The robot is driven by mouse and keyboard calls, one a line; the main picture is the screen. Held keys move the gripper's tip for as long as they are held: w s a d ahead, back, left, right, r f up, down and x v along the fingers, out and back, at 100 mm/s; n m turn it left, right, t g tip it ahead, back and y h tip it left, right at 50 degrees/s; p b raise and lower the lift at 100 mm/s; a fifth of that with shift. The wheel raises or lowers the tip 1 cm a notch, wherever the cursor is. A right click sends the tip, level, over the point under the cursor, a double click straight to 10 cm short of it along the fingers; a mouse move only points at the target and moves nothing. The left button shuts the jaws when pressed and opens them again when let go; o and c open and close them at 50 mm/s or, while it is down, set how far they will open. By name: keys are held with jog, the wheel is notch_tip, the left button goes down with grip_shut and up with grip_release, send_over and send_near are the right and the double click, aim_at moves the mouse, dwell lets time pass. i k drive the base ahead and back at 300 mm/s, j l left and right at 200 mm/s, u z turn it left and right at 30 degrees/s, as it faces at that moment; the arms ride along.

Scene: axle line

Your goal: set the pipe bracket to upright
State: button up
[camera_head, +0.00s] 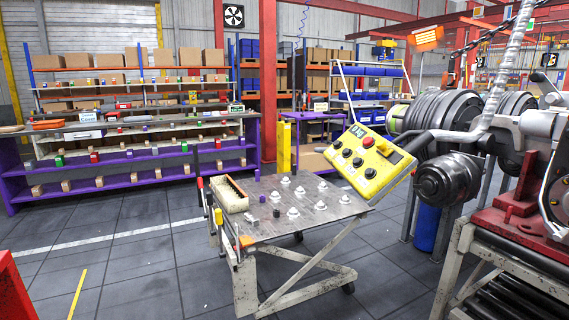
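No pipe bracket can be told for sure at this size. A metal work table (262,232) stands in the middle, and several small white round pieces (293,212) sit spread on its top. A small dark piece (276,213) and two small purple pieces (275,195) lie among them on the left half. Which of these, if any, is the pipe bracket, and whether it is upright or tilted, I cannot tell. My gripper is not in view.
A cream tray (230,205) sits on the table's left end. A yellow control box (370,160) overhangs its right side. A red-based machine (500,225) stands at the right, purple shelves (120,170) at the back left.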

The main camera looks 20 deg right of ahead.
aim_at(545, 85)
jog(key=i+j+z, duration=0.1)
jog(key=i+z, duration=0.35)
jog(key=i+j+z, duration=0.3)
jog(key=i+z, duration=0.15)
jog(key=i+j+z, duration=0.45)
jog(key=i, duration=0.05)
